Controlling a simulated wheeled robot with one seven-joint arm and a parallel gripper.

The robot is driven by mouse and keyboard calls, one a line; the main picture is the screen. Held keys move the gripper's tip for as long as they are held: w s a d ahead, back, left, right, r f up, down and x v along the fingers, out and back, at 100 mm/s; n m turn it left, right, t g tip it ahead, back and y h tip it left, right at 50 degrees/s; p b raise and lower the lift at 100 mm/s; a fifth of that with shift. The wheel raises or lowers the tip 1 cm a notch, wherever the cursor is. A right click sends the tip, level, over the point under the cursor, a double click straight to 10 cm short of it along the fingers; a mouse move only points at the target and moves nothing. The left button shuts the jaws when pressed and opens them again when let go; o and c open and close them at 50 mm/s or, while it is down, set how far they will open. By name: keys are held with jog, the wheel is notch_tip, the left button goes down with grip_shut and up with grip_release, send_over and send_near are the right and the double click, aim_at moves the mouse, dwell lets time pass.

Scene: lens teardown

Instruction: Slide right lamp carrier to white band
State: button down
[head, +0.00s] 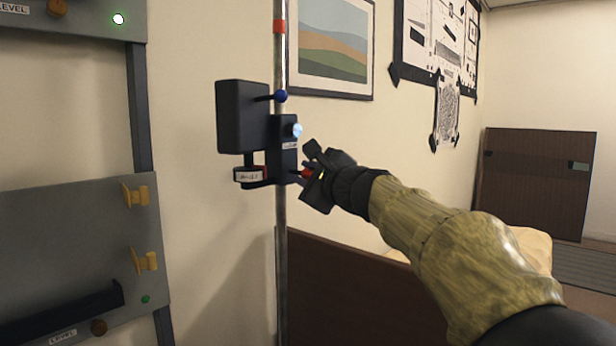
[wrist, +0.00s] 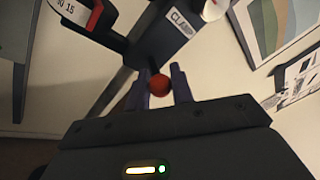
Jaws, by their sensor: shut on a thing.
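The lamp carrier (head: 282,150) is a dark block on an upright metal rod (head: 281,240), with a black lamp box (head: 242,117) on its left. A pale knob (head: 297,130) sits on its right side, beside a label reading CLAMP in the wrist view (wrist: 181,24). A small red ball knob (wrist: 160,85) sticks out low on the carrier. My gripper (head: 306,174) is shut on this red knob, one finger on each side. A red band (head: 279,26) marks the rod above the carrier. I cannot make out a white band on the rod.
A small dial (head: 250,175) hangs below the lamp box. A grey panel with yellow hooks (head: 136,196) stands at left. A framed picture (head: 334,50) hangs behind, above a brown board (head: 350,290).

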jog(key=shift+f+b, duration=0.8)
jog(key=shift+f, duration=0.35)
jog(key=c, duration=1.3)
grip_release()
jog(key=shift+s, duration=0.1)
jog(key=shift+d, duration=0.15)
